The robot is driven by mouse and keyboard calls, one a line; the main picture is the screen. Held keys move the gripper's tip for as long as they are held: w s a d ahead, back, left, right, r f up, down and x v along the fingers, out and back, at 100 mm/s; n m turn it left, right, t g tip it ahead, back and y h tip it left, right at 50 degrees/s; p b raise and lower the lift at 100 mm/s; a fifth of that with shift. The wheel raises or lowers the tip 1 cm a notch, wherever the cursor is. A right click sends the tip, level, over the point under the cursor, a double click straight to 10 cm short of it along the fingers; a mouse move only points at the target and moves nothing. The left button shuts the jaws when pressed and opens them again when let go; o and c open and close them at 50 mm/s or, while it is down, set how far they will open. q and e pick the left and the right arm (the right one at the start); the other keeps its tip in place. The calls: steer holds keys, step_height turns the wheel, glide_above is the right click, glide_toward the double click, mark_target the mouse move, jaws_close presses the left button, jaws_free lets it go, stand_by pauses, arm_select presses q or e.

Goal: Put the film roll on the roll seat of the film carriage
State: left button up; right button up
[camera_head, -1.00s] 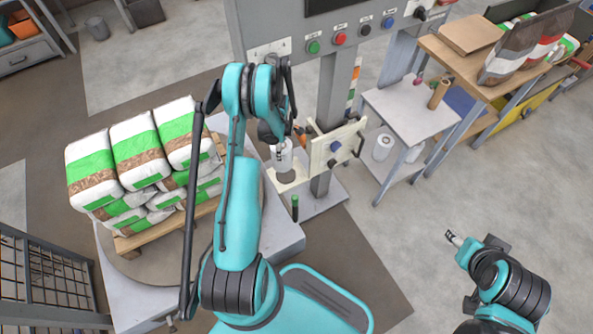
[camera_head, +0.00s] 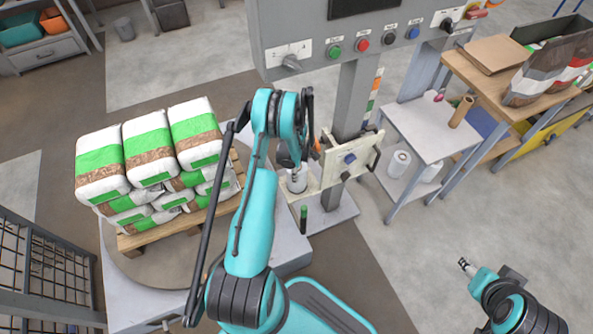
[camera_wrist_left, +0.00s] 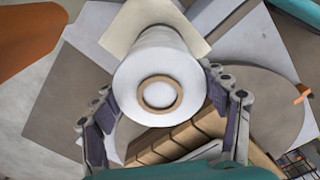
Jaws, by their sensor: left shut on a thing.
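My left gripper (camera_wrist_left: 165,115) is shut on the white film roll (camera_wrist_left: 160,55), with one finger on each side. Its brown core ring faces the wrist camera. In the head view the film roll (camera_head: 297,181) is upright below my left gripper, over the film carriage's cream lower plate (camera_head: 285,198). The roll hides the roll seat, and I cannot tell whether they touch. The carriage's upright cream panel (camera_head: 341,160) with dark knobs stands just right of the roll. My right gripper (camera_head: 467,266) is empty, over bare floor at the lower right; its finger gap is too small to judge.
A pallet (camera_head: 150,235) of green-and-white bags stands left of the carriage on a round turntable. A grey post (camera_head: 352,95) rises behind the carriage to a button panel (camera_head: 380,38). A side table (camera_head: 425,130) with spare rolls below stands right. Floor at lower right is free.

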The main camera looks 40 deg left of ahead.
arm_select(q)
steer(key=shift+f, duration=0.1)
steer(key=o, duration=1.9)
steer(key=shift+c, duration=0.2)
step_height(320, 180, up, 11)
steer(key=p, duration=0.4)
steer(key=shift+r, duration=0.65)
